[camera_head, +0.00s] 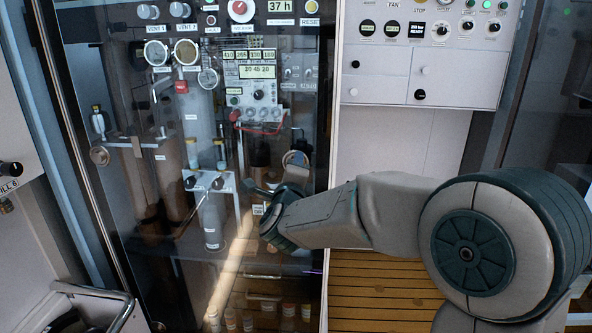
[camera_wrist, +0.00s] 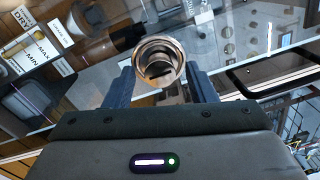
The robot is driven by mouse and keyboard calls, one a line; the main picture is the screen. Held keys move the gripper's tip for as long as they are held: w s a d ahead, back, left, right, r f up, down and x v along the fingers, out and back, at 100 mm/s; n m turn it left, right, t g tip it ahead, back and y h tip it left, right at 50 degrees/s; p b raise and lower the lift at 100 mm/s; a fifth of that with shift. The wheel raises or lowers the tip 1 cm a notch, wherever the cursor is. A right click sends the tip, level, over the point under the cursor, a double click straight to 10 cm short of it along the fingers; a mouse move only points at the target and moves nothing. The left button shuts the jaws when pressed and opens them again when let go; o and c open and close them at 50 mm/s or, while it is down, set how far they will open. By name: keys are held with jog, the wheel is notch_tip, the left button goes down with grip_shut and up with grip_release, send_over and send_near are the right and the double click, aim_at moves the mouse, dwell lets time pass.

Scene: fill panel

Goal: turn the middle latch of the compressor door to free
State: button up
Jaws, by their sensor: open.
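The compressor door (camera_head: 125,235) is a tall glass panel, and it looks shut. A round metal latch (camera_head: 99,155) sits at mid-height on its left edge. My gripper (camera_head: 262,192) is in front of the right half of the glass, well to the right of that latch in the picture. In the wrist view my gripper (camera_wrist: 165,85) is open, with one dark finger on each side. A round metal piece with a dark slot (camera_wrist: 160,60) shows between and beyond the fingers. I cannot tell whether it is that same latch, or whether anything touches it.
Behind the glass are gauges (camera_head: 157,52), bottles, hoses and a grey instrument box (camera_head: 251,85). A white control panel (camera_head: 425,50) hangs at the right. A metal rail (camera_head: 125,310) is at the lower left. My arm crosses the right side above a slatted floor (camera_head: 380,285).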

jog(key=s, duration=1.3)
jog(key=shift+a+f, duration=0.25)
jog(key=shift+f, duration=0.05)
jog(key=s+d+r+n+g+p, duration=0.2)
jog(key=s+d+n+g+p, duration=0.6)
jog(key=s+d+n+p, duration=0.1)
jog(key=s+d+r+n+g+p, duration=0.3)
jog(key=s+d+n+g+p, duration=0.4)
jog(key=s+d+n+p, duration=0.3)
jog(key=shift+s+r+n+g+y+p, duration=0.35)
jog(key=shift+s+n+p, duration=0.3)
jog(key=shift+n, duration=0.55)
